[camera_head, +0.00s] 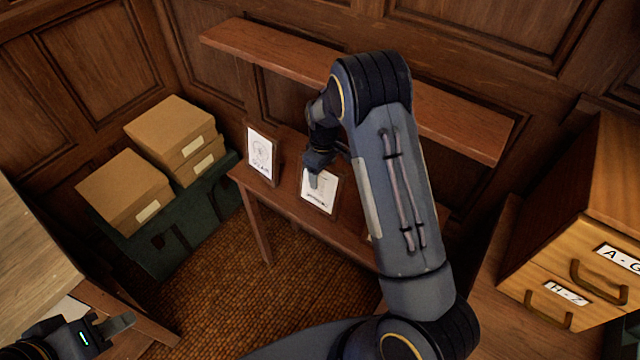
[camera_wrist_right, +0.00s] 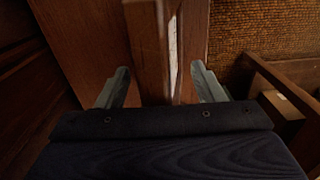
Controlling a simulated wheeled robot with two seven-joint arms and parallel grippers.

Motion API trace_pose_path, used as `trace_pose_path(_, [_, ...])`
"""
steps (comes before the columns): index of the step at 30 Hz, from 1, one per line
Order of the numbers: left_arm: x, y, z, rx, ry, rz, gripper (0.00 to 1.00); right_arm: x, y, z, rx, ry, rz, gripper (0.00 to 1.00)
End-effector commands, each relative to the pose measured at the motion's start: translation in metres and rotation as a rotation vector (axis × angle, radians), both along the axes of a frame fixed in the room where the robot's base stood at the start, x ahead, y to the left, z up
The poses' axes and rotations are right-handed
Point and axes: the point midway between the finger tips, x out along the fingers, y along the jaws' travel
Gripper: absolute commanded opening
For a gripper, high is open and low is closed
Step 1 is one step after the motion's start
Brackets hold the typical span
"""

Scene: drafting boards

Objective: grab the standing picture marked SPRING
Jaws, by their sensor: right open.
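A standing picture (camera_head: 320,196) with a wooden frame and a white sheet is in the middle of a small wooden table; its lettering is too small to read. My right gripper (camera_head: 317,176) is at this picture's top edge. In the right wrist view my right gripper (camera_wrist_right: 164,86) is open, one finger on each side of the picture's frame (camera_wrist_right: 147,40), with gaps visible. Another standing picture (camera_head: 260,153) is to the left, its marking unclear. I cannot tell which is marked SPRING. My left gripper (camera_head: 108,326) is low at the left, away from the pictures; its opening is unclear.
A wall shelf (camera_head: 270,45) runs above and behind the table (camera_head: 258,204). Cardboard boxes (camera_head: 125,190) sit on a green chest (camera_head: 170,245) at the left. A wooden drawer cabinet (camera_head: 560,245) stands at the right. My right arm hides the table's right part.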

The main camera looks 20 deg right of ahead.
Motion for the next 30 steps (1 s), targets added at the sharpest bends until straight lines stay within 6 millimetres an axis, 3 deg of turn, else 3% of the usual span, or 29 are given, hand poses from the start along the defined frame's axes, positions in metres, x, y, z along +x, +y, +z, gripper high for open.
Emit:
trace_pose_path(8, [0.0, -0.0001, 0.0001, 0.0, 0.0, 0.0, 0.36, -0.0001, 0.0002, -0.003, 0.0, -0.001, 0.0, 0.6])
trace_pose_path(22, [-0.0001, 0.0, 0.0002, 0.0, 0.0, 0.0, 0.36, -0.0001, 0.0003, -0.0026, 0.0, -0.001, 0.0, 0.0])
trace_pose_path(30, [0.0, -0.0001, 0.0004, 0.0, 0.0, 0.0, 0.36, 0.0004, 0.0004, -0.0018, 0.001, -0.002, 0.0, 0.0])
